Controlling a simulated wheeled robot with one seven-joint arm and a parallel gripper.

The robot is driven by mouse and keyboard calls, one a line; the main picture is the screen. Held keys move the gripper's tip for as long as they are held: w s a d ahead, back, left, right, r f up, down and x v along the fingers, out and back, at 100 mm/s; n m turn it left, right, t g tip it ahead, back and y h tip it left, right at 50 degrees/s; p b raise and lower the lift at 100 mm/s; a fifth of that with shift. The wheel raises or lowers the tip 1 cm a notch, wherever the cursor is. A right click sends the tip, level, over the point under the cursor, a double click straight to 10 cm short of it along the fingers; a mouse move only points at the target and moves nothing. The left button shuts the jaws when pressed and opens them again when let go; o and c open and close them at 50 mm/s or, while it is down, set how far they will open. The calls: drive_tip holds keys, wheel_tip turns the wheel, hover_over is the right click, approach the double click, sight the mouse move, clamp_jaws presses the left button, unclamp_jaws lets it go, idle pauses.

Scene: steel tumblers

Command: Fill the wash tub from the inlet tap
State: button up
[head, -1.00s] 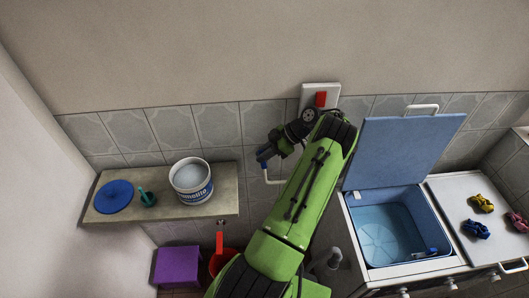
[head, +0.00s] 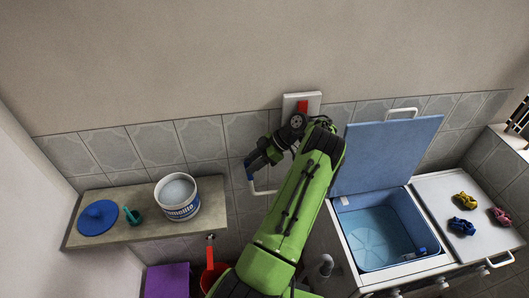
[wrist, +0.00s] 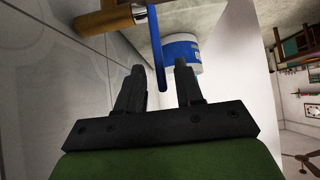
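The blue wash tub (head: 378,204) is set in a white cabinet at the right, under a raised blue lid (head: 385,155). The tub's pale floor shows, but I cannot tell how much water is in it. The inlet tap is on the tiled wall, partly hidden by my arm in the head view. In the wrist view its brass-coloured body (wrist: 105,22) and blue lever (wrist: 155,48) show. My gripper (wrist: 160,72) is open at the lever. My gripper (head: 250,165) also shows at the wall in the head view.
A shelf (head: 150,231) at the left holds a white bucket (head: 181,208), a blue disc (head: 97,217) and a green item (head: 132,215). A red-switched plate (head: 302,106) is above my wrist. Several coloured small items lie on the white top (head: 440,190) right of the tub.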

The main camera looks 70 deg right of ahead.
drive_tip(key=p+v, duration=0.1)
drive_tip(key=v, duration=1.3)
drive_tip(key=shift+p, duration=0.35)
drive_tip(key=shift+c, duration=0.3)
